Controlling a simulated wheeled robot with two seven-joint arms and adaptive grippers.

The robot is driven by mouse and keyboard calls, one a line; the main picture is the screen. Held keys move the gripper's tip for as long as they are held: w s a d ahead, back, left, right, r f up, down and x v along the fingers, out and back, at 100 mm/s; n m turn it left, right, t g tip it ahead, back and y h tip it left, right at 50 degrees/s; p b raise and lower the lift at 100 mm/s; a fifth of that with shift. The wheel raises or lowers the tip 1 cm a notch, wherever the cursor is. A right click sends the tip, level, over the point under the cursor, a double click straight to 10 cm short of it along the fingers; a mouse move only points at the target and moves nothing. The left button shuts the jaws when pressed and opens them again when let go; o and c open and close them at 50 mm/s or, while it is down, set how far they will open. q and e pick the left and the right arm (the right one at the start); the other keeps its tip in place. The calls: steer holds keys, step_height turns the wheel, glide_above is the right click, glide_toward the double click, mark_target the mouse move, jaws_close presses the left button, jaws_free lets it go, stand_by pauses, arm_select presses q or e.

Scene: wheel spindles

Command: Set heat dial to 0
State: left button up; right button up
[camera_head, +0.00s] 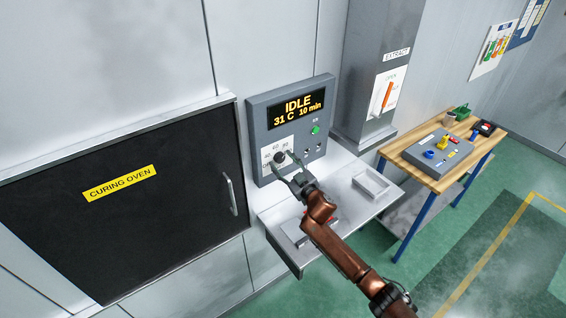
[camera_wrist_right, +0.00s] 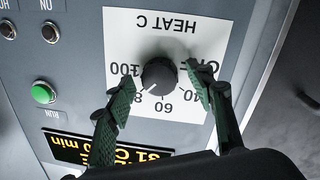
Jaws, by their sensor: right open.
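The heat dial is a round black knob (camera_wrist_right: 159,75) on a white plate marked HEAT C, upside down in the wrist view. Its scale runs from OFF through 40, 60 and 80 to 100. A pale pointer mark seems to face the 80, partly beside a finger. In the head view the dial (camera_head: 280,157) sits low on the grey control panel (camera_head: 256,110). My right gripper (camera_head: 288,166) is at the dial. Its green fingers (camera_wrist_right: 160,84) are open, one on each side of the knob; I cannot tell whether they touch it. My left gripper is out of view.
The panel display (camera_head: 297,107) reads IDLE, 31 C, 10 min. The curing oven door (camera_head: 120,200) is at left. A shelf with a tray (camera_head: 371,185) juts out below; a wooden table (camera_head: 437,180) stands right.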

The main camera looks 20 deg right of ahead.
steer(key=c, duration=1.2)
steer(key=shift+o, duration=0.2)
